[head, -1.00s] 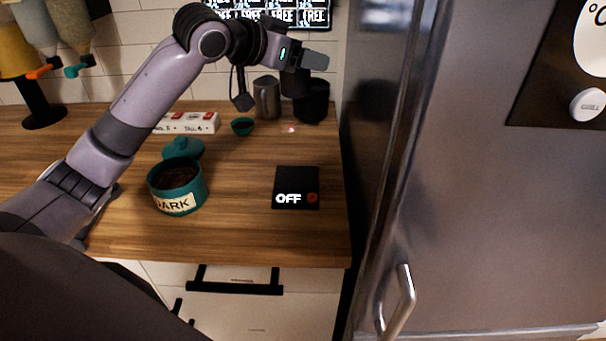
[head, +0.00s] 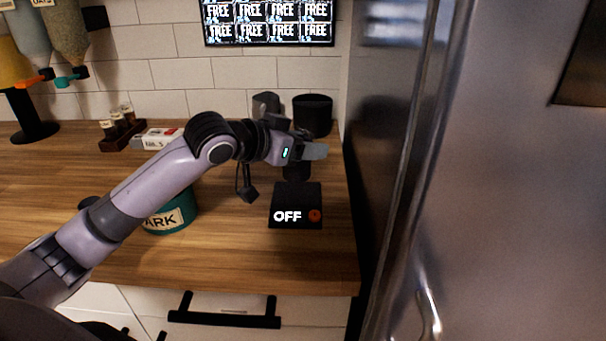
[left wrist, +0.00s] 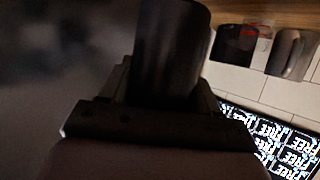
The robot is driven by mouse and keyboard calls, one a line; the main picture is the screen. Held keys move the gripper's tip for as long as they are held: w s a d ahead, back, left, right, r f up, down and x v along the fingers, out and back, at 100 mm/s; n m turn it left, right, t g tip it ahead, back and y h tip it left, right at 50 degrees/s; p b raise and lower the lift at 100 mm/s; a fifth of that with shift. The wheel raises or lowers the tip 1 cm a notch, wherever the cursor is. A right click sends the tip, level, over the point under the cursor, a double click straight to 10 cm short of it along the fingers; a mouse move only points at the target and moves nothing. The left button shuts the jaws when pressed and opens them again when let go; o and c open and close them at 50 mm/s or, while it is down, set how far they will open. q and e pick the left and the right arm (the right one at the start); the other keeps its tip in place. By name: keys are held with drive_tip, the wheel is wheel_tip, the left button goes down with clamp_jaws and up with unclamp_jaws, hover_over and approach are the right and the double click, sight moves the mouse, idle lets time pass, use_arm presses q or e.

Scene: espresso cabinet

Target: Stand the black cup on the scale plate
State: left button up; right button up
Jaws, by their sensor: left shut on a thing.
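The black cup (head: 297,170) is held upright in my left gripper (head: 308,152). In the left wrist view the cup (left wrist: 172,45) fills the space between the fingers. The scale plate (head: 284,195) is a flat black square on the counter with a lit "OFF" and a red-orange mark. The cup's lower end shows just at the plate's back edge in the head view; I cannot tell whether it touches or hangs above. My right gripper is not in view.
A black container (head: 312,115) and a steel pitcher (head: 266,104) stand behind. The teal "ARK" jar (head: 172,216) is partly hidden by my left arm. A steel fridge (head: 500,200) borders the counter (head: 235,250) on the right. The counter front is clear.

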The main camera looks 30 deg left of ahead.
sight(303, 163)
use_arm(q)
drive_tip(key=shift+s+f+b, duration=0.1)
drive_tip(key=shift+f+b, duration=1.8)
drive_tip(key=shift+b, duration=0.1)
drive_tip(key=shift+f, duration=0.2)
drive_tip(key=shift+r, duration=0.15)
drive_tip(key=shift+f, duration=0.2)
drive_tip(key=o, duration=1)
drive_tip(key=shift+o, duration=0.6)
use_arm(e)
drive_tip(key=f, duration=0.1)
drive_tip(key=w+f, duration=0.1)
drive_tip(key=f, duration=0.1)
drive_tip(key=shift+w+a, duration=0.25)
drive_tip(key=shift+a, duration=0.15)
